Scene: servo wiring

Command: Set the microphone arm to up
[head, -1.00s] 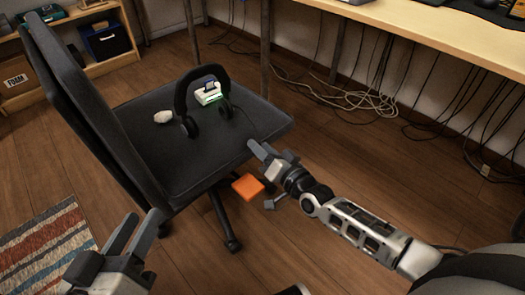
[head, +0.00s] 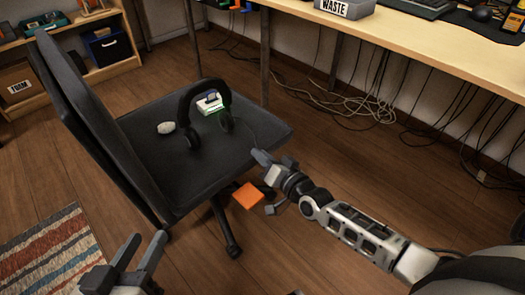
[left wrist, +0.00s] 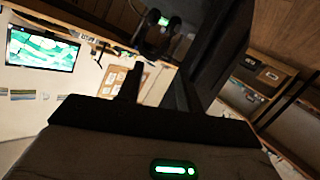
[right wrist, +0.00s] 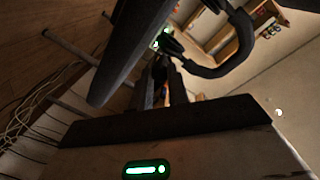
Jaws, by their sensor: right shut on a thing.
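A black headset (head: 187,110) stands on the chair seat (head: 150,185), its headband up. Its thin dark microphone arm (head: 246,134) runs from the right ear cup (head: 226,122) towards my right gripper (head: 260,157) at the seat's front edge. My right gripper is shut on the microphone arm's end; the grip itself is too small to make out. The headset also shows in the right wrist view (right wrist: 226,62), above the fingers. My left gripper (head: 138,258) is open and empty at the lower left, apart from the chair.
A white device with a green light (head: 209,103) and a pale lump (head: 166,128) lie on the seat. The chair back (head: 95,120) rises at left. An orange piece (head: 248,196) is below the seat edge. A desk (head: 430,50) with cables beneath stands at right.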

